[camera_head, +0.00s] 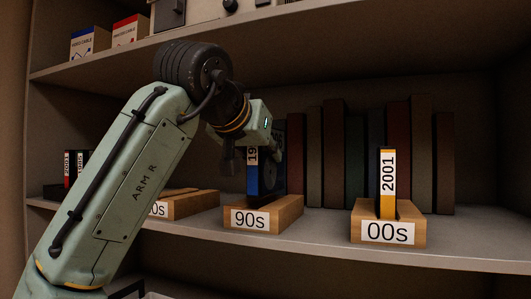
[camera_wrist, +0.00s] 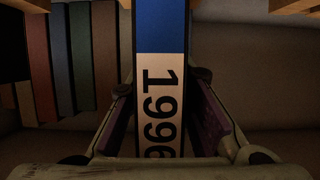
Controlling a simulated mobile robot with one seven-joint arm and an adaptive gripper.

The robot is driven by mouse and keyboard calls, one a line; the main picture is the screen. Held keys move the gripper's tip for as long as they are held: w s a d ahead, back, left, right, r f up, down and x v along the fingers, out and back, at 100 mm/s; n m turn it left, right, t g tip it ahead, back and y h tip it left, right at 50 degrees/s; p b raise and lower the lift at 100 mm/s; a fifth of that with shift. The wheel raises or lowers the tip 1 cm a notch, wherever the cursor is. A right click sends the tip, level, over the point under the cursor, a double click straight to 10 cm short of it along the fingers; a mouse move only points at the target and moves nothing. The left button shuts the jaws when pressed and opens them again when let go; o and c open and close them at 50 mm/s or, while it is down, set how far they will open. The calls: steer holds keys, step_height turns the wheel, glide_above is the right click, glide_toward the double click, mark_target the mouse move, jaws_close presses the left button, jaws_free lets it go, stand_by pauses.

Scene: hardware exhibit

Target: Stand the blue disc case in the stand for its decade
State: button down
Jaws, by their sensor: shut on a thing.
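The blue disc case (camera_head: 253,182) has a white label, which reads 1996 in the wrist view (camera_wrist: 160,105). It is upright at the wooden 90s stand (camera_head: 283,215) on the shelf. Its lower end meets the top of the stand in the picture; I cannot tell whether it sits fully in the slot. My gripper (camera_head: 250,160) is shut on the blue case, with one finger on each side, as the wrist view also shows (camera_wrist: 161,98). My gripper hides the upper part of the case in the head view.
A 00s stand (camera_head: 410,212) at the right holds an orange case marked 2001 (camera_head: 387,188). Another stand (camera_head: 190,207), its label partly hidden by my arm, is at the left. Dark books (camera_head: 335,150) stand behind. The upper shelf (camera_head: 150,45) is above my arm.

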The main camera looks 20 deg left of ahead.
mark_target(253, 181)
steer(key=shift+f, duration=0.55)
stand_by(1.5)
steer(key=shift+f+b, duration=1.15)
steer(key=shift+f, duration=0.2)
steer(key=c, duration=1.4)
jaws_free()
steer(key=shift+o, duration=0.2)
steer(key=shift+s, duration=0.1)
steer(key=shift+s+a+b, duration=0.1)
steer(key=shift+s+b, duration=0.65)
steer(key=shift+s, duration=3.15)
